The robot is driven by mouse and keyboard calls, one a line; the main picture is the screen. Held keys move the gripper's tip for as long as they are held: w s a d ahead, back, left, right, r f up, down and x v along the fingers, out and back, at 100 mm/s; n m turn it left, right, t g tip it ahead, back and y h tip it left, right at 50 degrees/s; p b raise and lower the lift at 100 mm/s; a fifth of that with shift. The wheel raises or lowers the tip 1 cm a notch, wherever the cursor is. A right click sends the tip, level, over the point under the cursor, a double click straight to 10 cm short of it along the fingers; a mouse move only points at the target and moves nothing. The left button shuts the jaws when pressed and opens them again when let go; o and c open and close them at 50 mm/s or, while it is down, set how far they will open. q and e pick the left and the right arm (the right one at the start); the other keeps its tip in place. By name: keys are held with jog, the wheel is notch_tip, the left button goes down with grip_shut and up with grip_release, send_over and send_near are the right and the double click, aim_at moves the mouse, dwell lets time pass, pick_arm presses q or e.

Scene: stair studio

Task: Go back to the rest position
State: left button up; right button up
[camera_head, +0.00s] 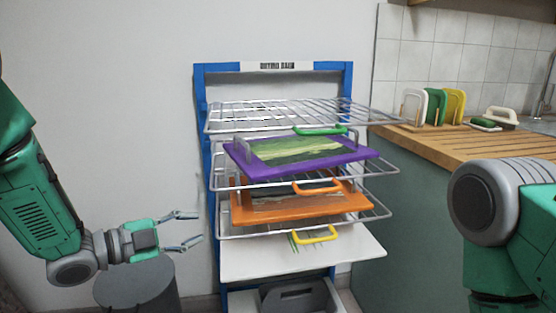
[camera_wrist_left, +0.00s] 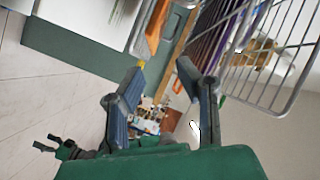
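My left gripper (camera_head: 194,228) is at the left of the drying rack (camera_head: 205,85) in the head view. Its two fingers are apart with nothing between them. In the left wrist view the same gripper (camera_wrist_left: 160,66) shows two separated, empty fingers. The rack's wire shelves appear beyond and to the right of it there. My right arm (camera_head: 495,205) enters the head view at the right, with its gripper out of that view. A small dark gripper on a green arm, my right one (camera_wrist_left: 44,143), shows at the left of the wrist view, its fingers apart.
The blue-framed rack holds a purple board (camera_head: 365,153), an orange board (camera_head: 345,206) and a white board (camera_head: 350,250) with a yellow handle. Wire shelves jut forward. A wooden counter (camera_head: 460,145) stands right. A dark grey cylinder (camera_head: 135,288) stands below my left forearm.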

pick_arm(q)
jog(key=s+a+f+n+y, duration=0.2)
jog(key=f+n, duration=0.1)
jog(key=f, duration=0.3)
jog(key=s+a+f+n+y, duration=0.1)
jog(key=s+f+n+y, duration=0.1)
jog(key=f+n, duration=0.3)
jog(key=s+a+f+n+g+y, duration=0.2)
jog(key=s+f+n+g+y, duration=0.15)
jog(key=s+f, duration=0.55)
jog(key=s+a+f+n+g+y, duration=0.25)
jog(key=s+f+n, duration=0.25)
jog(key=s+f, duration=0.35)
jog(key=s+a+f+n+g+y, duration=0.1)
jog(key=s+a+f+n+g, duration=0.1)
jog(key=s, duration=0.6)
jog(key=s+a+f+n+g+y, duration=0.1)
jog(key=s+a+n+g+y, duration=0.1)
jog(key=s, duration=0.5)
notch_tip(320, 180, up, 12)
jog(key=p, duration=1.2)
jog(key=shift+s+d+r+p, duration=0.15)
jog(key=shift+d+p, duration=0.05)
jog(key=shift+p, duration=0.15)
pick_arm(e)
notch_tip(320, 180, up, 13)
jog(key=shift+a, duration=0.3)
